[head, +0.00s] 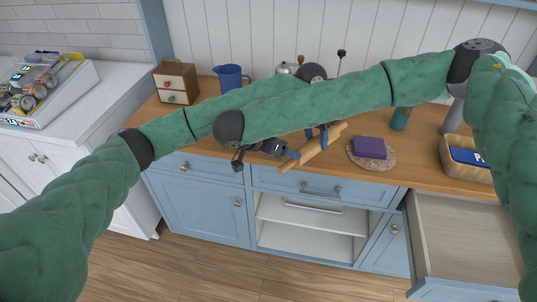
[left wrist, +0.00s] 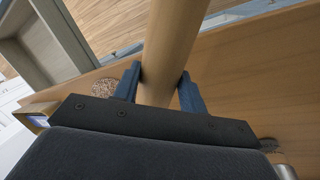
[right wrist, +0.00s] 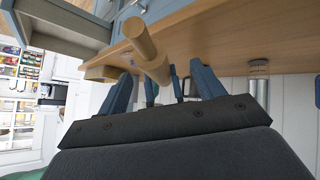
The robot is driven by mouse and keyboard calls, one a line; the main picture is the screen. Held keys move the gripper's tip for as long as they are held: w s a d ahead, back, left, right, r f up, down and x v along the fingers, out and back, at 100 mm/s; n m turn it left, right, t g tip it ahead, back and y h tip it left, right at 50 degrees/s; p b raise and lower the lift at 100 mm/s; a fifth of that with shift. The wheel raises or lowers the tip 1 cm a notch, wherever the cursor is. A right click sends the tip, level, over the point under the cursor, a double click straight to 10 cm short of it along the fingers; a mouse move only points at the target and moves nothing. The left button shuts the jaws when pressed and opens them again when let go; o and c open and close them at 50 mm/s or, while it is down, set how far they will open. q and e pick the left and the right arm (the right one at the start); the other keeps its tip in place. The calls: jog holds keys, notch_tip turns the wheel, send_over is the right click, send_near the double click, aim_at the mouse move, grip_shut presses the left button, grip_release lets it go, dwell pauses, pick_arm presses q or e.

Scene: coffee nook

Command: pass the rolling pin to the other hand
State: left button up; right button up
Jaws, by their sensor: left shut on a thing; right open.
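The wooden rolling pin (head: 312,150) is held above the front of the counter, slanting from lower left to upper right. My left gripper (head: 323,133) is shut on it near its upper right part. In the left wrist view the pin (left wrist: 170,45) runs between the two blue fingers. My right gripper (head: 291,154) is open by the pin's lower left part. In the right wrist view the pin (right wrist: 148,48) crosses the gap between its spread fingers, with the left gripper's fingers behind. Whether the right fingers touch the pin is unclear. My right forearm partly hides the left wrist.
A purple box (head: 369,148) lies on a round mat (head: 385,164) right of the pin. A tray (head: 448,158) is at the right, above an open drawer (head: 465,225).

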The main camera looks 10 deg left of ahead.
aim_at(301, 148)
jog(key=w+d, duration=0.2)
jog(key=d, duration=0.1)
jog(key=shift+w+d, duration=0.3)
jog(key=x, duration=0.3)
jog(key=shift+f, duration=0.2)
jog(key=shift+w+d+f, duration=0.35)
jog(key=shift+d+f, duration=0.05)
jog(key=shift+f, duration=0.1)
jog(key=c, duration=1.3)
pick_arm(q)
jog(key=o, duration=1.3)
